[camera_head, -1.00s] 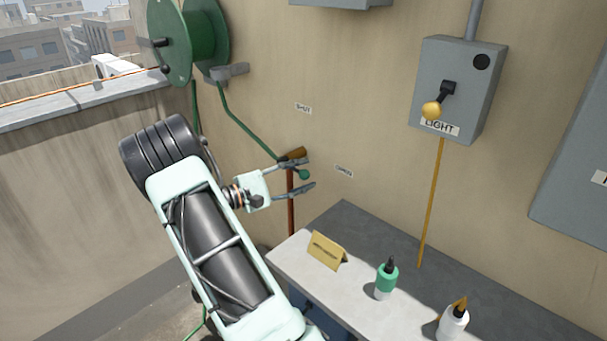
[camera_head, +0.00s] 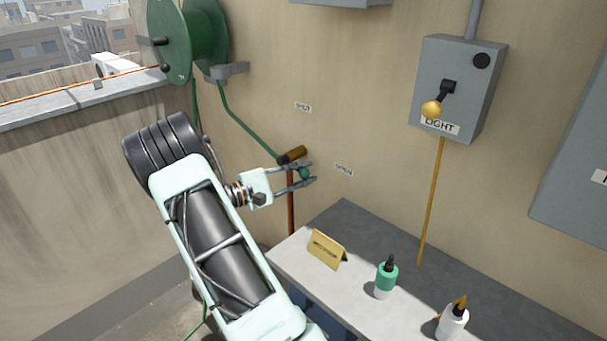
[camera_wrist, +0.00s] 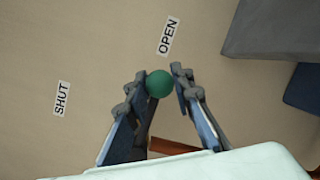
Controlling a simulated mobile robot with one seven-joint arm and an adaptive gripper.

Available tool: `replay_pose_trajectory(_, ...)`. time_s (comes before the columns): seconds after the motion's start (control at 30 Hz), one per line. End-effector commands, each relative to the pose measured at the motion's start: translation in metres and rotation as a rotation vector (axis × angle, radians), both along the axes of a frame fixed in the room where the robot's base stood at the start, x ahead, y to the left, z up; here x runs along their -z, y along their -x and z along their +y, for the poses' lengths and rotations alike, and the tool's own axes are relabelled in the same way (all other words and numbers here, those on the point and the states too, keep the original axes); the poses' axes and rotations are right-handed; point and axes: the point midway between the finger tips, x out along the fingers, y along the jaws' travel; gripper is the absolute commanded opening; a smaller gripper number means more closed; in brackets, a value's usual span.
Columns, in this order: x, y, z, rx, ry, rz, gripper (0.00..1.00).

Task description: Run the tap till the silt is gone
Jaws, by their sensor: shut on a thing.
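The tap shows in the head view as a brass-brown body (camera_head: 292,155) on a reddish-brown pipe (camera_head: 291,210) by the wall. A round green knob (camera_head: 304,173) sits just below and right of the body. My gripper (camera_head: 308,174) is shut on this knob. In the wrist view, the green knob (camera_wrist: 159,83) is between my two fingertips (camera_wrist: 158,78). An "OPEN" label (camera_wrist: 169,36) is just beyond the knob and a "SHUT" label (camera_wrist: 61,98) is to the left. No water or silt is visible; the outlet is not clearly seen.
A green hose reel (camera_head: 170,42) hangs at upper left, its hose running down to the tap. A bench (camera_head: 360,290) holds a tan sign (camera_head: 327,250), a green bottle (camera_head: 386,280) and a white bottle (camera_head: 453,323). A grey light switch box (camera_head: 458,85) is on the wall.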

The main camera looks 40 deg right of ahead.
Motion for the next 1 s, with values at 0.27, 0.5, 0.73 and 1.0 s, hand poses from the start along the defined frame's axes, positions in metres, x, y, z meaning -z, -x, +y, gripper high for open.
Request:
replay_pose_trajectory(0.27, -0.012, -0.001, 0.001, -0.001, 0.011, 0.142, 0.00)
replay_pose_trajectory(0.5, -0.015, -0.001, 0.001, 0.000, 0.013, 0.175, 0.00)
replay_pose_trajectory(0.73, -0.015, -0.001, 0.001, 0.000, 0.013, 0.174, 0.32)
replay_pose_trajectory(1.0, -0.015, -0.001, 0.000, 0.000, 0.013, 0.173, 0.39)
